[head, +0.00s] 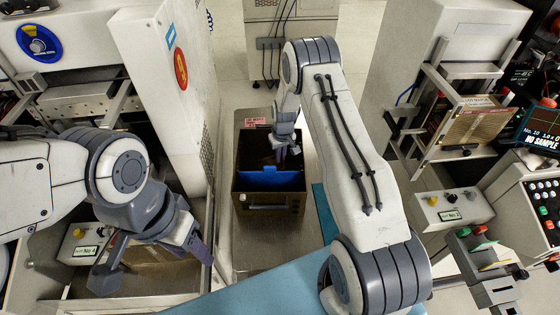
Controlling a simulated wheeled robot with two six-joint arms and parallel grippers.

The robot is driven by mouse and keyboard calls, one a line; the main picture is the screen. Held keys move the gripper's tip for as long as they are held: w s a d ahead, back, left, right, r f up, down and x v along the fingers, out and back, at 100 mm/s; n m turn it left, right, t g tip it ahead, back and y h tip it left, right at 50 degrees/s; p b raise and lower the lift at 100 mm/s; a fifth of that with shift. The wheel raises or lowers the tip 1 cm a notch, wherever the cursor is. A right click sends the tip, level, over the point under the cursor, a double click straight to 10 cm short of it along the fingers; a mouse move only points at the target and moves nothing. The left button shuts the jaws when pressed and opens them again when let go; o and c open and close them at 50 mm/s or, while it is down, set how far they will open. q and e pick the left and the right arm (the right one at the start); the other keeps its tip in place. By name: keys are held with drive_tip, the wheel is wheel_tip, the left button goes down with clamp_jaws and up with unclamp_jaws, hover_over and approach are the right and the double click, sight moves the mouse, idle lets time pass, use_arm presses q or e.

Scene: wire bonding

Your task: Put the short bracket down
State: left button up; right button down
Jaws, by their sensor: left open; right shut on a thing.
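My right gripper (286,148) reaches down from above at the back of a dark open box (270,200) in the middle of the view. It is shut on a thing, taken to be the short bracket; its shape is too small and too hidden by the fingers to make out. I cannot tell whether it touches the box. A blue panel (270,179) shows inside the box near its front wall. My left gripper (152,262) is open and empty at the lower left, its fingers wide apart over the machine bay marked No 4.
The box stands on a grey surface (250,250) between machines. A pink label (255,122) is at its back. A tall white cabinet (170,80) stands left. On the right are a button box (450,208) and a machine with a brown board (468,122).

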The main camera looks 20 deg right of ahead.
drive_tip(key=shift+f, duration=1.25)
drive_tip(key=shift+f, duration=0.1)
drive_tip(key=c, duration=1)
unclamp_jaws()
